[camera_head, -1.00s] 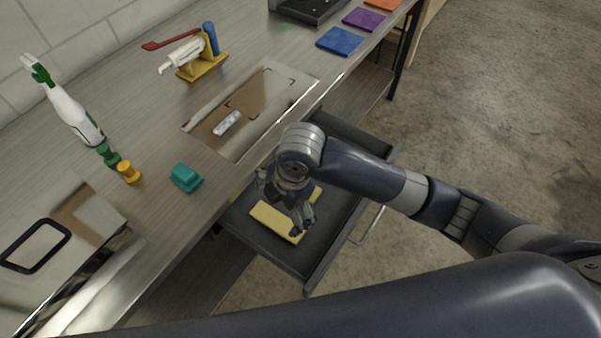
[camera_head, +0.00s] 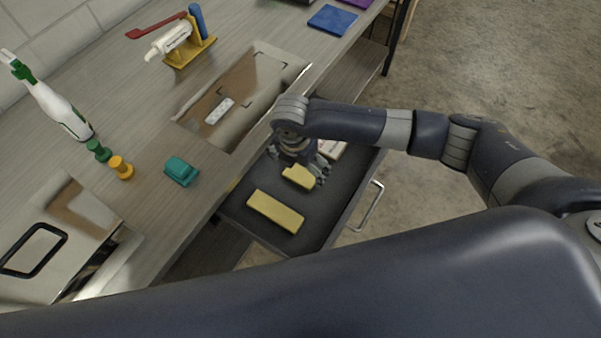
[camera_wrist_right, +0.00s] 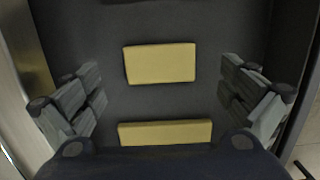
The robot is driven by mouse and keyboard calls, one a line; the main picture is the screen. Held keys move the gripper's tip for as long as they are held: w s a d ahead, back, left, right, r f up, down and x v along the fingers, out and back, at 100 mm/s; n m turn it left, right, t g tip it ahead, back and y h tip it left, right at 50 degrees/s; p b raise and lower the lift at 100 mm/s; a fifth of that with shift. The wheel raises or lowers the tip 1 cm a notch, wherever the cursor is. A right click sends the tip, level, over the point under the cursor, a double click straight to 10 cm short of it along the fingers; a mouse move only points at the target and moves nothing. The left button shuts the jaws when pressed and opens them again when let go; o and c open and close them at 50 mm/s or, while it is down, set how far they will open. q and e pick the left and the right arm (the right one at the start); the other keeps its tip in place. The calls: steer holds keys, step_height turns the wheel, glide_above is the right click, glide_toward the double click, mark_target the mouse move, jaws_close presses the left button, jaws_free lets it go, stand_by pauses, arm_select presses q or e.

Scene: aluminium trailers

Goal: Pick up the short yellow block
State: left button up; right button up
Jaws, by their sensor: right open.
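The short yellow block (camera_head: 299,177) lies in the open drawer, partly hidden by my right gripper in the head view. In the right wrist view the short yellow block (camera_wrist_right: 160,63) lies flat on the drawer floor, between and ahead of the fingers, apart from them. My right gripper (camera_head: 300,172) is open and empty above the drawer; its spread fingers show at both sides in the right wrist view (camera_wrist_right: 168,97). A longer yellow block (camera_head: 275,211) lies nearer in the drawer and shows at the bottom of the wrist view (camera_wrist_right: 165,132). My left gripper is not in view.
The dark drawer (camera_head: 318,222) has raised walls and a metal handle (camera_head: 367,206). A pale block (camera_head: 332,149) lies farther back in it.

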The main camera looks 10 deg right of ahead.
mark_target(301, 175)
steer(key=shift+f, duration=1.8)
steer(key=shift+d, duration=0.1)
steer(key=c, duration=0.9)
